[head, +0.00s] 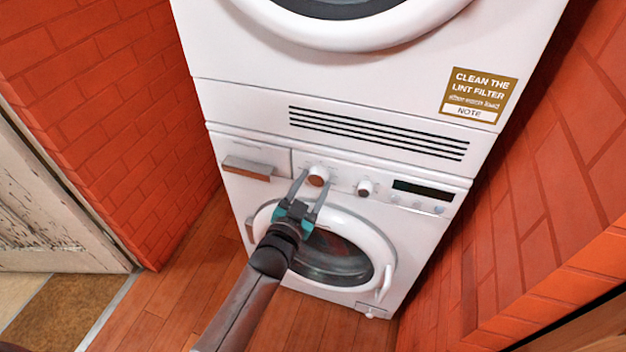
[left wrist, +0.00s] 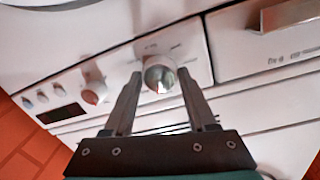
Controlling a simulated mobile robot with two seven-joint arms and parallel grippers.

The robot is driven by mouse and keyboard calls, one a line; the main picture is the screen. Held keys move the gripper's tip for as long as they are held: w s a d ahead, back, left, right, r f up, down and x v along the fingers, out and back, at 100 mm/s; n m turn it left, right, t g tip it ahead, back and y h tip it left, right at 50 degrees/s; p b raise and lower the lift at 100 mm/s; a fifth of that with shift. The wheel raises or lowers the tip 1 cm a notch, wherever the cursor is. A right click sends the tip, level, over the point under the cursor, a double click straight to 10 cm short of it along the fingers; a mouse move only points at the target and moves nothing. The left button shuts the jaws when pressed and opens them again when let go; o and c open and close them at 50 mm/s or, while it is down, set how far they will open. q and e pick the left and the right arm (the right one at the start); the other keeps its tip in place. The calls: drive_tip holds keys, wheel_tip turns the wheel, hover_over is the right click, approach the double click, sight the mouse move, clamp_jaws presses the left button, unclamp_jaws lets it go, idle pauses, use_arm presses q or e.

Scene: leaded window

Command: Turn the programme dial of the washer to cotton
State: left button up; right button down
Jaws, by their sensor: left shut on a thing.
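The white washer (head: 392,238) stands below a second white machine. Its large round programme dial (head: 318,176) is on the front panel, between the drawer and a smaller knob. In the left wrist view the dial (left wrist: 159,77) has a shiny face and sits between the two fingers. My left gripper (head: 314,180) reaches up from below and is shut on the dial, one finger on each side. The marks around the dial are too small to read, so its setting cannot be told. My right gripper is not in view.
A smaller knob (head: 365,187), a dark display (head: 423,190) and small buttons lie right of the dial. The drawer handle (head: 248,167) juts out at left. The round door (head: 335,250) is below, behind my arm. Brick walls close in both sides.

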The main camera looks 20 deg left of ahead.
use_arm(q)
drive_tip(key=shift+m+p, duration=0.5)
drive_tip(key=shift+m, duration=1.1)
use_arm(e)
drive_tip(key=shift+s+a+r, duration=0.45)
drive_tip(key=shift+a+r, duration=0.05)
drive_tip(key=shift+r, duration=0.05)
use_arm(q)
drive_tip(key=o, duration=1.4)
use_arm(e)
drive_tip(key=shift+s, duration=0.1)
use_arm(q)
drive_tip(key=shift+s, duration=0.1)
drive_tip(key=shift+s, duration=0.3)
drive_tip(key=s+p, duration=0.1)
drive_tip(key=s, duration=0.3)
drive_tip(key=s+p, duration=0.1)
drive_tip(key=s, duration=0.4)
drive_tip(key=s+a+p, duration=0.1)
drive_tip(key=s, duration=0.4)
drive_tip(key=shift+s+a+r+p, duration=0.1)
drive_tip(key=shift+s+r+p, duration=0.1)
drive_tip(key=shift+r+p, duration=0.15)
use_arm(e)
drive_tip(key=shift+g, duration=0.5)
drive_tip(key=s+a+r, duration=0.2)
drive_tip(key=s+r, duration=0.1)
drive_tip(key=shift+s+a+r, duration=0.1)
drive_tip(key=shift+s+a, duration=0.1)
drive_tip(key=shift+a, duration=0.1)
